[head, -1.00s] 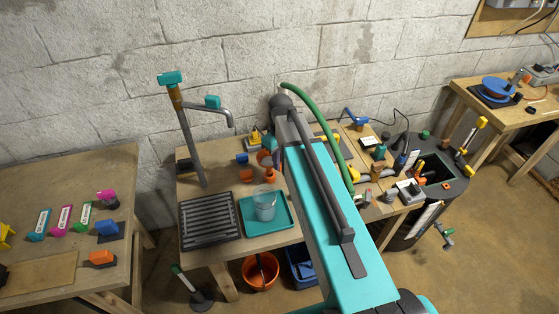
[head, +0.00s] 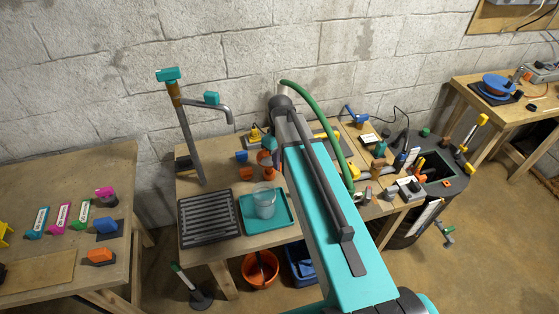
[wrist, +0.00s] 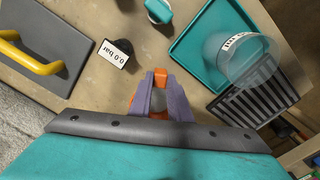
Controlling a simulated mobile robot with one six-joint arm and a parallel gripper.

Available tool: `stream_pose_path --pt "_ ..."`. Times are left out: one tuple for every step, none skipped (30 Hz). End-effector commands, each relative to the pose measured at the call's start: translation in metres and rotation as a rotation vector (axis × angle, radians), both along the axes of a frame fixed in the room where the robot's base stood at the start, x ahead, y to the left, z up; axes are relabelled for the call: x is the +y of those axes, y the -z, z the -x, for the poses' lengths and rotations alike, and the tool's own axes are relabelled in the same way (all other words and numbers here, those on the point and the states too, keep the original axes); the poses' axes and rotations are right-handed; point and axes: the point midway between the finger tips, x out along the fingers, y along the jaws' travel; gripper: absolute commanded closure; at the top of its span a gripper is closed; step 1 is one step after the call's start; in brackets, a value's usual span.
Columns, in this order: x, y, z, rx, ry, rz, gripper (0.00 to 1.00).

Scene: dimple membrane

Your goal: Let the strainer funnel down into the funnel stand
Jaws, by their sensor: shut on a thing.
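In the wrist view my gripper (wrist: 157,92) has its purple fingers shut on a small orange piece (wrist: 161,77), which I take to be part of the strainer funnel. I cannot make out the funnel stand for sure in either view. In the head view my own arm crosses the worktable and hides most of the gripper and what lies under it. In the wrist view the fingers are left of the teal tray and right of a grey plate.
A teal tray (head: 247,225) holds a clear beaker (head: 265,201); a black slatted rack (head: 209,218) stands left of it. A tall tap (head: 190,135) rises behind. A grey plate with a yellow handle (wrist: 40,58) and a "0.0 bar" display (wrist: 114,54) lie near the fingers.

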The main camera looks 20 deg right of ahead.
Motion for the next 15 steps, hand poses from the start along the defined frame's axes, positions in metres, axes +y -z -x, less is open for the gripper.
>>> stream_pose_path --pt "0.0001 0.0013 -0.0001 0.000 0.000 0.000 1.00" --pt "0.0001 0.0018 -0.0001 0.000 0.000 0.000 1.00" --pt "0.0000 0.0024 -0.0002 0.000 0.000 0.000 1.00" --pt "0.0000 0.0029 -0.0002 0.000 0.000 0.000 1.00" --pt "0.0000 0.0033 -0.0002 0.000 0.000 0.000 1.00" --pt "0.0000 0.0040 -0.0002 0.000 0.000 0.000 1.00" --pt "0.0000 0.0044 -0.0002 0.000 0.000 0.000 1.00" --pt "0.0000 0.0049 -0.0002 0.000 0.000 0.000 1.00" --pt "0.0000 0.0056 -0.0002 0.000 0.000 0.000 1.00" --pt "0.0000 0.0061 -0.0002 0.000 0.000 0.000 1.00" --pt "0.0000 0.0065 -0.0002 -0.001 0.000 -0.001 1.00" --pt "0.0000 0.0072 -0.0002 -0.001 0.000 -0.001 1.00" --pt "0.0000 0.0077 -0.0002 -0.001 0.000 -0.001 1.00" --pt "0.0000 0.0082 -0.0002 -0.001 0.000 -0.001 1.00" --pt "0.0000 0.0088 -0.0002 -0.001 0.000 -0.001 1.00"
